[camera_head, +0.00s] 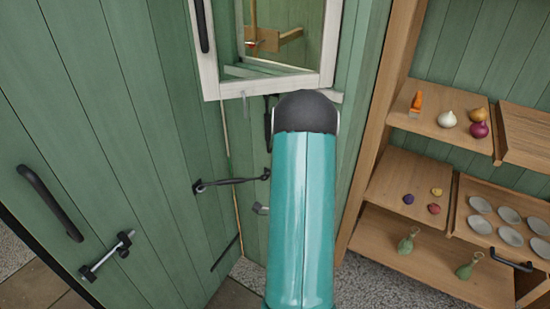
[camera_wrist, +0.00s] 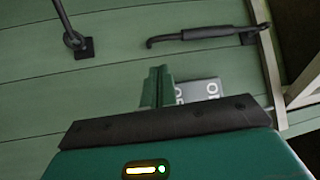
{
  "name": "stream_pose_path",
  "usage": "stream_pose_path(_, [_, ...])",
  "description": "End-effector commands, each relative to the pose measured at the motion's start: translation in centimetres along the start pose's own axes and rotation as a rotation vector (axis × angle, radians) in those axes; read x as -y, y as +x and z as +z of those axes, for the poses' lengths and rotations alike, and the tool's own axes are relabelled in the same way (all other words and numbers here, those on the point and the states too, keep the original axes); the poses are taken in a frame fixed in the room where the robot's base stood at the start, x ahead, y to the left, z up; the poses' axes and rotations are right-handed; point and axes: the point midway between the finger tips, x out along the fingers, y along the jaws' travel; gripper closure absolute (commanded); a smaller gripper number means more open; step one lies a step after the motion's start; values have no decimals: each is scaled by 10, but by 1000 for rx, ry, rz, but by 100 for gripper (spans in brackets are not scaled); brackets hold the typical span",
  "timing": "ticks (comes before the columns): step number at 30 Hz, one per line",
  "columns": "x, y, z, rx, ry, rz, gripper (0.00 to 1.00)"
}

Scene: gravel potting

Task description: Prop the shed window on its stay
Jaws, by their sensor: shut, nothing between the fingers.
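The shed window's pale frame (camera_head: 268,85) is at the top centre of the head view, with a dark handle (camera_head: 202,25) on its left side. Pale framing (camera_wrist: 303,90) shows at the right edge of the wrist view. A dark bar with a bent end (camera_wrist: 195,35), perhaps the stay, runs along the green boards beside it. My gripper (camera_wrist: 158,87) is shut and empty, a little apart from this bar. In the head view my arm hides the gripper and part of the wall below the window. How far the window is open is hard to tell.
A dark hook bar (camera_head: 232,181) lies across the green boards below the window. A green door (camera_head: 90,130) with a handle and bolt stands at left. At right, wooden shelves (camera_head: 420,180) hold onions, small dishes and green bottles. Another dark rod (camera_wrist: 66,22) shows in the wrist view.

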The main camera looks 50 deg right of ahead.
Motion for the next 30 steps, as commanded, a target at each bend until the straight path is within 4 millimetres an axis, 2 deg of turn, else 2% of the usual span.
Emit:
stream_pose_path(5, [1,22,0,1,-1,-3,100])
stream_pose_path(13, [1,72,0,0,-1,-3,100])
stream_pose_path(18, [1,92,0,0,0,-1,100])
stream_pose_path(30, [0,97,0,0,0,1,100])
